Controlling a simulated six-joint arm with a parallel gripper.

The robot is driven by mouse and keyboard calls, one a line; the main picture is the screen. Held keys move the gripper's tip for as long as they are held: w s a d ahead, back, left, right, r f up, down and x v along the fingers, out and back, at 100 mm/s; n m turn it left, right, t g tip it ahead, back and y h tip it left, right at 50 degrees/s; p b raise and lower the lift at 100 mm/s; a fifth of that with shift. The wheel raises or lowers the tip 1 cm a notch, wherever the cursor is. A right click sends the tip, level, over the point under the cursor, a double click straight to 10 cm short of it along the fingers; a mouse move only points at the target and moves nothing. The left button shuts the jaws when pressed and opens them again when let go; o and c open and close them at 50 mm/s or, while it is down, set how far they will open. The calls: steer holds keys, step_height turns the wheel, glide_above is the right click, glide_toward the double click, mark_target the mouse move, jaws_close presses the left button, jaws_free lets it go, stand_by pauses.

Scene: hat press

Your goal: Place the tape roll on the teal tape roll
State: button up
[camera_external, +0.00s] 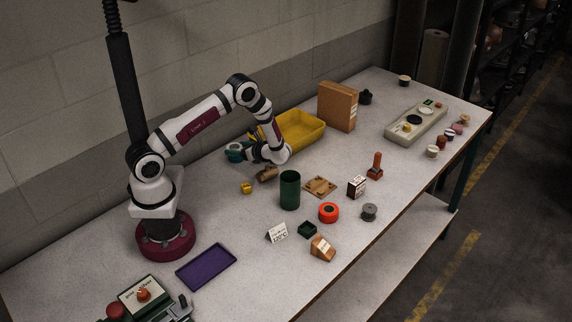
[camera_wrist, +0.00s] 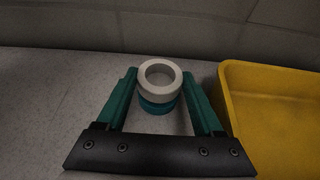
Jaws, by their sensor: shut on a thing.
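A white tape roll (camera_wrist: 160,94) lies flat, hole upward, between the teal fingers of my gripper (camera_wrist: 160,73) in the wrist view. My gripper is shut on it. The teal tape roll (camera_wrist: 158,107) shows directly below the white one, roughly lined up with it and mostly covered. Whether the two rolls touch cannot be told. In the external view my gripper (camera_external: 238,151) is low over the back of the table, left of the yellow bin; the rolls are not clear there.
The yellow bin (camera_external: 301,130) stands close to the right of my gripper, and its wall (camera_wrist: 228,101) shows in the wrist view. A brown cylinder (camera_external: 267,174) lies in front. The wall is behind. The table left of the gripper is clear.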

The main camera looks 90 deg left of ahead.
steer(key=shift+f, duration=0.25)
steer(key=o, duration=1.3)
steer(key=shift+o, duration=0.2)
